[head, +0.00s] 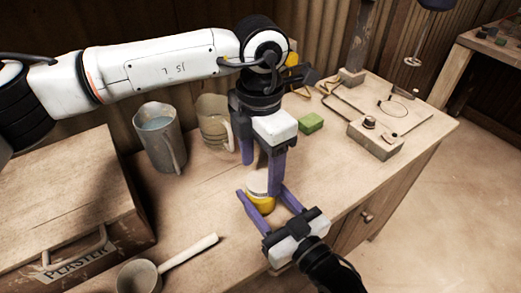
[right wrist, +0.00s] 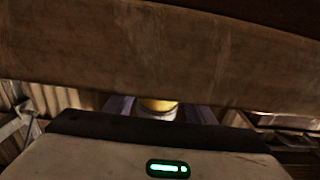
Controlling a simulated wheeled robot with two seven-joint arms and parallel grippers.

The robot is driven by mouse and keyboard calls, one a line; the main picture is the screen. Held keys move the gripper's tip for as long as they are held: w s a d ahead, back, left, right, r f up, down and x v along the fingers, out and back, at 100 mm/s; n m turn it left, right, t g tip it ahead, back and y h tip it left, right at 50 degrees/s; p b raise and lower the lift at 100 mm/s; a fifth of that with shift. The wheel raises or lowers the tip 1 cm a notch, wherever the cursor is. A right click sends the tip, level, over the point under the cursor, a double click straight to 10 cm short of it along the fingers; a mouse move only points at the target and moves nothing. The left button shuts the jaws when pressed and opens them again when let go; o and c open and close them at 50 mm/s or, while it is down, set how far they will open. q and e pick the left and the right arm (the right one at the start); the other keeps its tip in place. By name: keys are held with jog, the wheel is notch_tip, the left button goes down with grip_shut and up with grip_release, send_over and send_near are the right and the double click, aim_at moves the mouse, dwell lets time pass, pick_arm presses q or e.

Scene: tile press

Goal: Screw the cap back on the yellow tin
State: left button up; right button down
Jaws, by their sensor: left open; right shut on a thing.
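The yellow tin (head: 262,206) stands near the front of the workbench, with a pale white top part (head: 257,184). I cannot tell whether that is the cap or the tin's own top. My right gripper (head: 262,190) comes from the front right, its two purple fingers shut around the tin's sides. In the right wrist view the tin (right wrist: 158,104) shows between the fingers, partly hidden by the gripper body. My left gripper (head: 261,177) points down over the tin, open, its fingers close to the tin's top. No separate cap is plain to see.
A plaster box (head: 75,205) and a ladle (head: 140,275) lie left. A metal jug (head: 158,135) and a beige pitcher (head: 213,120) stand behind. A green block (head: 311,123) and a board with a wired device (head: 375,140) are right. The bench front edge is close.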

pick_arm(q)
jog(key=shift+f, duration=1.05)
jog(key=c, duration=1.1)
jog(key=shift+c, duration=0.2)
jog(key=o, duration=1.3)
jog(key=shift+c, duration=0.2)
notch_tip(320, 180, up, 12)
